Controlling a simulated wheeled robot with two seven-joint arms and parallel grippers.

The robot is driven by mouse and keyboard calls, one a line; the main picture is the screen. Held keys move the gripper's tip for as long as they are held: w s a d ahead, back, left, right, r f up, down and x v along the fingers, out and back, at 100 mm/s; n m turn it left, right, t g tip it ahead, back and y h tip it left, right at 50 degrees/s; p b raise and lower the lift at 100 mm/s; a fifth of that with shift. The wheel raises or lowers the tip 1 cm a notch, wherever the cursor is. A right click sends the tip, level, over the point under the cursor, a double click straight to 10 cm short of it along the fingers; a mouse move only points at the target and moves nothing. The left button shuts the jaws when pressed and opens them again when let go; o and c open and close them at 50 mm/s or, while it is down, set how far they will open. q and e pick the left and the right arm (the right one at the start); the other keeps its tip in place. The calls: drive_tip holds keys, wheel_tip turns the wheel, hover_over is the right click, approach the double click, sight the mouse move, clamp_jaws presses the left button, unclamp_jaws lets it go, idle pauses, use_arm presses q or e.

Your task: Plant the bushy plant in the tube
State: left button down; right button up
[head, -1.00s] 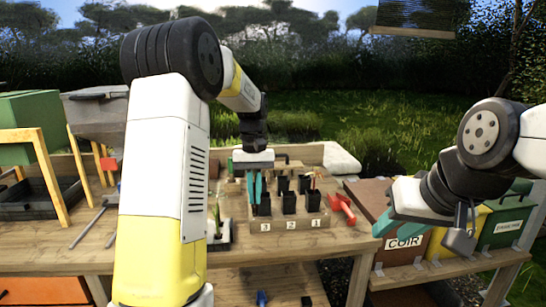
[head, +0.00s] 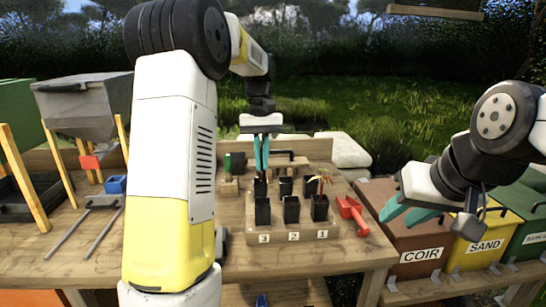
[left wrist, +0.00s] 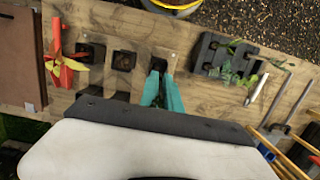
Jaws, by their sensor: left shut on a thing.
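My left gripper (head: 261,174) points down at the back left of the wooden rack (head: 318,233). Its teal fingers are shut on what looks like a black tube (head: 260,188), mostly hidden by the fingers. The front row holds black tubes behind labels 3 (head: 263,212), 2 (head: 291,210) and 1 (head: 320,208). In the left wrist view, leafy green plants (left wrist: 238,62) show at a dark tray (left wrist: 212,52); I cannot tell which is the bushy one. My right gripper (head: 396,218) is open and empty, right of the bench.
A red trowel (head: 351,214) lies right of the rack. Bins for coir (head: 410,235) and sand (head: 480,232) stand at the right. A grey hopper (head: 80,105) stands at the left. My left arm hides part of the bench.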

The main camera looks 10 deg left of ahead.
sight(262, 183)
use_arm(q)
drive_tip(key=shift+f, duration=4.05)
drive_tip(key=shift+f, duration=0.15)
drive_tip(key=shift+f, duration=0.6)
drive_tip(key=shift+f, duration=0.2)
drive_tip(key=shift+f, duration=0.7)
drive_tip(key=shift+f, duration=0.6)
